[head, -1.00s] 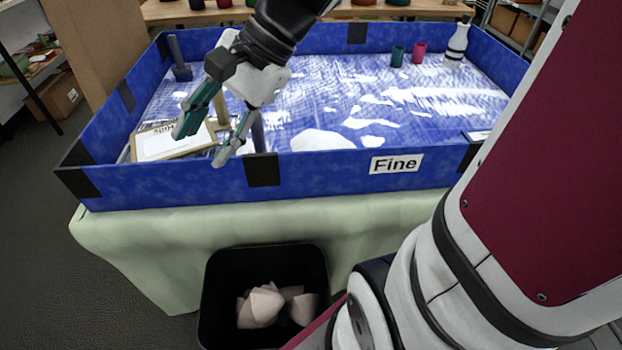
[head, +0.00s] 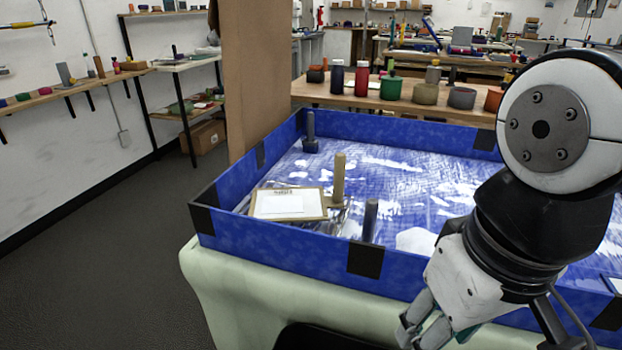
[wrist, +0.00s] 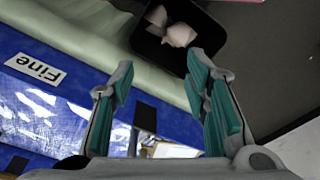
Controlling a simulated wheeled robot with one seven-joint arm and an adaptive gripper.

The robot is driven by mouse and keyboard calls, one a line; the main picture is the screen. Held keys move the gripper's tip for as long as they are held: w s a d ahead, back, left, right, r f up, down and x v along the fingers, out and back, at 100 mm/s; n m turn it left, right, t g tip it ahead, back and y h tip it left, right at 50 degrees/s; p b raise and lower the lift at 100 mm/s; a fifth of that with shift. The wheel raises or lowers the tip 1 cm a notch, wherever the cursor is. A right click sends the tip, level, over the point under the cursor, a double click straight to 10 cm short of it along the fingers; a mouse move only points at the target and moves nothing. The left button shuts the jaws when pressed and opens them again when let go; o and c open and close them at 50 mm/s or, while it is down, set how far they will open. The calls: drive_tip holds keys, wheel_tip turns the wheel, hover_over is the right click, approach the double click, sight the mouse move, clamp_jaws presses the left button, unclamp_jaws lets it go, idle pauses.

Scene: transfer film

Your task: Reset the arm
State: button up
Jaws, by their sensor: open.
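My gripper (wrist: 163,100) is open and empty in the wrist view, its two teal-padded fingers spread apart. In the head view my gripper (head: 418,325) hangs at the lower right, in front of the blue-walled tray's near wall; its fingertips are partly cut off by the bottom edge. My arm folds down from the right side of the picture. The blue tray (head: 300,255) stands on a table with a pale green cloth (head: 240,300).
A clipboard with white paper (head: 280,203) lies in the tray beside a wooden post (head: 339,180) and dark posts. A black bin with crumpled paper (wrist: 178,33) stands below the table front. Shelves (head: 180,60) line the left wall. Grey floor (head: 110,230) at left is clear.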

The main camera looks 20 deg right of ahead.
wheel_tip(320, 180, up, 16)
drive_tip(key=t+p, duration=0.2)
drive_tip(key=p, duration=1.2)
drive_tip(key=shift+f+t, duration=0.2)
drive_tip(key=shift+t, duration=0.2)
